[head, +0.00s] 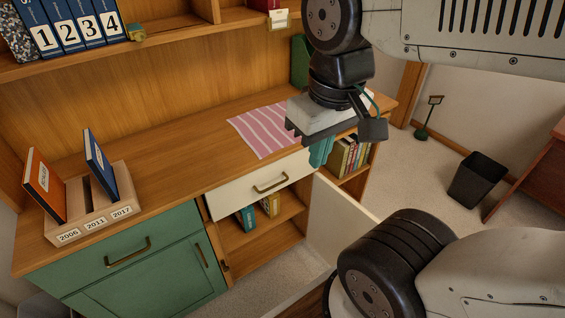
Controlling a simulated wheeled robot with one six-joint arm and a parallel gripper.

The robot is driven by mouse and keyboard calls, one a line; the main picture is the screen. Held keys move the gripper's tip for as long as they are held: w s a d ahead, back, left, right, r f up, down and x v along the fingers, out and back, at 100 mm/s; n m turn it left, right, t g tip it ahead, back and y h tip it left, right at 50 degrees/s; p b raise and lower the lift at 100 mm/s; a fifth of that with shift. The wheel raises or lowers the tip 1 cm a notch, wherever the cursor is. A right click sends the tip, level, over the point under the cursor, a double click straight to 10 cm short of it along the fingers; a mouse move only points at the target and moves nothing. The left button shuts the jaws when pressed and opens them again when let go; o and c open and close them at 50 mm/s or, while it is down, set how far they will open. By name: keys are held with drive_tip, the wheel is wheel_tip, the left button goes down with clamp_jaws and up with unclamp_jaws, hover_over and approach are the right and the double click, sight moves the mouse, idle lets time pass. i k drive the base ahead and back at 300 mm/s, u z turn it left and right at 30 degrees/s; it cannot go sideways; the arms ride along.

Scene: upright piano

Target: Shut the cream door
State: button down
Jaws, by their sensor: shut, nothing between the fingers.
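The cream door (338,215) stands open, swung out from the cabinet below the cream drawer (262,184). Its lower right part is hidden behind my arm. The open compartment (262,238) shows a shelf with a few books. My gripper (320,154) points down with its teal fingers shut and empty. In the picture it is above the door's upper end, near the right end of the cream drawer front. I cannot tell how far it is from the door, but no contact shows.
A striped pink cloth (262,131) lies on the wooden counter (190,148). A book holder (95,205) stands at the left, above a green drawer and green door (150,285). Right are shelved books (350,157), a dark bin (478,180) and open carpet (430,180).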

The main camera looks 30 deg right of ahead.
sight(337, 221)
drive_tip(key=k, duration=1)
drive_tip(key=z, duration=2.05)
drive_tip(key=i, duration=3.45)
drive_tip(key=u, duration=4.05)
